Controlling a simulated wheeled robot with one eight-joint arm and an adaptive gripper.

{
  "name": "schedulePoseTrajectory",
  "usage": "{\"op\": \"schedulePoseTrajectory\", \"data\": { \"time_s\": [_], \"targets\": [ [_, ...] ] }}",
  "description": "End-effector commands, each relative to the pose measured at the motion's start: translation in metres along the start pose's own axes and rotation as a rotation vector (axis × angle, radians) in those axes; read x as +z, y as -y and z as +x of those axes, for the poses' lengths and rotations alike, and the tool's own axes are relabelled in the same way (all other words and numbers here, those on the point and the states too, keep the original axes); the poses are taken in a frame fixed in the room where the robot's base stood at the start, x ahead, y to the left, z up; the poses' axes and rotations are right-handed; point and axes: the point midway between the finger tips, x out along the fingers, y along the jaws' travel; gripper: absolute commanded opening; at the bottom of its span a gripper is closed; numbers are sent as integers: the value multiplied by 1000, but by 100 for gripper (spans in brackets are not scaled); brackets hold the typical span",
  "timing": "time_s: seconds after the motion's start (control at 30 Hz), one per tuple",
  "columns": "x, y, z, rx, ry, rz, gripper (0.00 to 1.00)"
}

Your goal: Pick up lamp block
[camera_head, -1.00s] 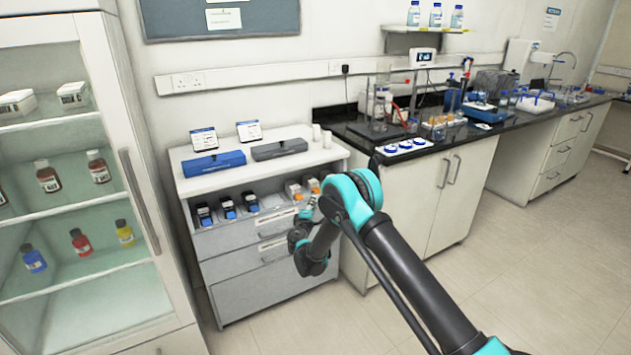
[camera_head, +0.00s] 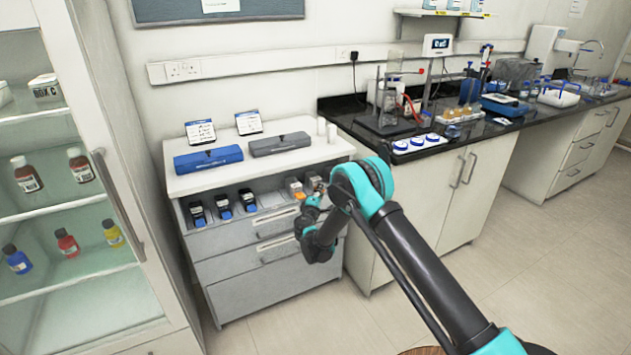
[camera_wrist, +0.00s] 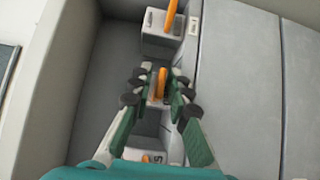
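Small pale grey blocks with orange upright parts stand in the open bay of the white cabinet; which one is the lamp block I cannot tell. In the wrist view one block (camera_wrist: 162,88) lies between the fingers of my gripper (camera_wrist: 160,90), with its orange part standing between the fingertips. The fingers are apart, with gaps beside the orange part. A second block (camera_wrist: 163,40) sits beyond the fingertips, and a third (camera_wrist: 147,152) is partly hidden nearer the wrist. In the head view my gripper (camera_head: 311,203) is at the bay's right end, beside an orange-topped block (camera_head: 293,188).
Several black-and-blue blocks (camera_head: 222,206) stand to the left in the same bay. Grey drawers (camera_head: 265,285) lie below. A blue case (camera_head: 208,159) and a grey case (camera_head: 279,144) lie on the cabinet top. The bay wall (camera_wrist: 75,80) is close to my fingers' left.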

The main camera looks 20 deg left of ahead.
Motion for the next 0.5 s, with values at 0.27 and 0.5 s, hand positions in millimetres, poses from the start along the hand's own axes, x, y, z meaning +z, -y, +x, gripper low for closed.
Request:
{"op": "schedulePoseTrajectory", "data": {
  "time_s": [0.27, 0.5],
  "targets": [
    [0, 0, 0, 0, 0, 0, 0],
    [0, 0, 0, 0, 0, 0, 0]
  ]
}}
